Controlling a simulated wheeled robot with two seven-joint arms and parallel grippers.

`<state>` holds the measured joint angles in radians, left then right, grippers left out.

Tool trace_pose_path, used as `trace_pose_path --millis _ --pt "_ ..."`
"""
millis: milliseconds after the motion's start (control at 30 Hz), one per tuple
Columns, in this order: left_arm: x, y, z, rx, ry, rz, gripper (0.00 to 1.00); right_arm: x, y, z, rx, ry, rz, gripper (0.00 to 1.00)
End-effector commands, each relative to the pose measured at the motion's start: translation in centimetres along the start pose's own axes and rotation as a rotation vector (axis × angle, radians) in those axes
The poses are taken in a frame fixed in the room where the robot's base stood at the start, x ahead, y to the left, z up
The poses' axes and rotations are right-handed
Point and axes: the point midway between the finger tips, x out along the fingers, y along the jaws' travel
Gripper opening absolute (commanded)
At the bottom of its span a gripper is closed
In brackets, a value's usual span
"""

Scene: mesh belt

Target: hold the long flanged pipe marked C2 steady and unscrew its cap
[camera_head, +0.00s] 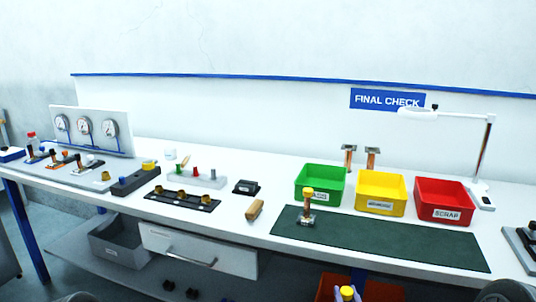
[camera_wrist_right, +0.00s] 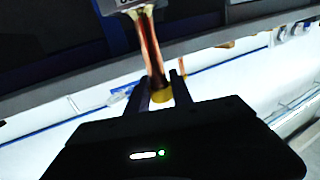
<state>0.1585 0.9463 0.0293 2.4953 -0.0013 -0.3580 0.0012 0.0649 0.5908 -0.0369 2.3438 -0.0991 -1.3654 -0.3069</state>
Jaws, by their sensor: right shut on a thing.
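My left gripper is not in view.
Green (camera_head: 319,198), yellow (camera_head: 381,207) and red (camera_head: 444,213) bins stand behind the mat (camera_head: 400,240). Two flanged copper pipes (camera_head: 348,157) (camera_head: 372,158) show behind them. A lamp (camera_head: 485,170) stands right. The mat's right half is clear. Small fittings and gauges (camera_head: 84,128) fill the left side.

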Motion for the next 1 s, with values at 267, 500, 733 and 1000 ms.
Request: trace_pose_path --millis 267,500,733,1000 --pt "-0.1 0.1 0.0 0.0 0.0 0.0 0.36 0.0 0.0 0.0 -0.001 0.005 0.001 0.0" --pt "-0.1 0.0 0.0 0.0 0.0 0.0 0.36 0.1 0.0 0.0 -0.002 0.005 0.001 0.0" --pt "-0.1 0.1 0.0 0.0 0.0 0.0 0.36 -0.6 -0.9 0.5 -0.004 0.003 -0.039 0.0" --pt "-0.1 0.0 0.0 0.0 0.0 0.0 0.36 -3.5 -5.0 2.6 0.001 -0.002 -0.23 0.0"
